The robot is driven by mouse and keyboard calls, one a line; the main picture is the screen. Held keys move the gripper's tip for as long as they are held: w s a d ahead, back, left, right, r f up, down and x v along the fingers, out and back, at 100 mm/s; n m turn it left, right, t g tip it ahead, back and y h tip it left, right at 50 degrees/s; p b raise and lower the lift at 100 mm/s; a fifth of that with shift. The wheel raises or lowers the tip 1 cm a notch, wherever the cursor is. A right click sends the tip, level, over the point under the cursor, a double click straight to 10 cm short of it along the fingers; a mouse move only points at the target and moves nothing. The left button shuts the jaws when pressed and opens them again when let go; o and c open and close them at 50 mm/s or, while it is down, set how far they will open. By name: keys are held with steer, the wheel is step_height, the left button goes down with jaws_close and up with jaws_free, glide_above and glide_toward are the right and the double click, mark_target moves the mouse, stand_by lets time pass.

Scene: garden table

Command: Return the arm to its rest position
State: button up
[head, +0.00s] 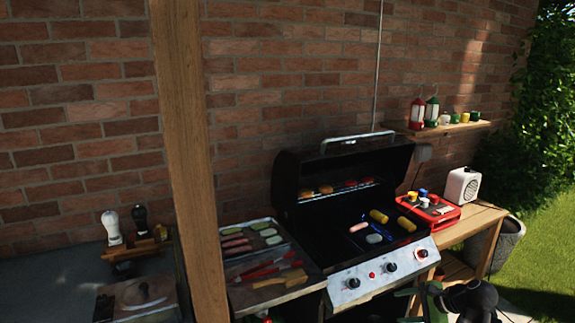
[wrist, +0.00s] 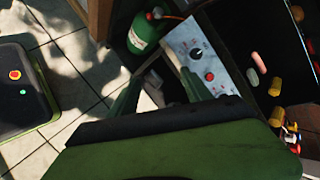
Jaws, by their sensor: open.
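My gripper (wrist: 158,92) shows in the wrist view as two green fingers set apart with nothing between them. It is in front of the grill's control panel (wrist: 200,55). In the head view, green and black parts of my arm (head: 458,300) show at the lower right, in front of the grill (head: 345,225); the fingertips are not clear there. The grill's lid is up. Corn cobs (head: 378,216) and sausages lie on the grate, and patties (head: 326,189) sit on the upper rack.
A side shelf left of the grill holds a food tray (head: 250,223) and red tongs (head: 262,269). A red tray (head: 428,212) and white radio (head: 461,186) stand on the right table. A wooden post (head: 187,150) rises at left. A green gas bottle (wrist: 145,35) stands below the grill.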

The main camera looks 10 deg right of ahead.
steer(key=w+a+f+n+g, duration=0.2)
steer(key=w+a+n+g, duration=0.15)
steer(key=a, duration=0.95)
steer(key=w+a+f+n+g, duration=0.2)
steer(key=a+n, duration=0.3)
steer(key=a, duration=0.8)
steer(key=s+a+f+n+g+h, duration=0.25)
steer(key=a+n, duration=0.25)
steer(key=a, duration=0.5)
steer(key=d+n, duration=0.1)
steer(key=s+d+n+h, duration=0.1)
steer(key=d+n, duration=0.1)
steer(key=s+d+f+n+h, duration=0.1)
steer(key=d+n, duration=0.1)
steer(key=shift+s+n+h, duration=0.2)
steer(key=shift+n+h, duration=0.05)
steer(key=shift+d, duration=0.1)
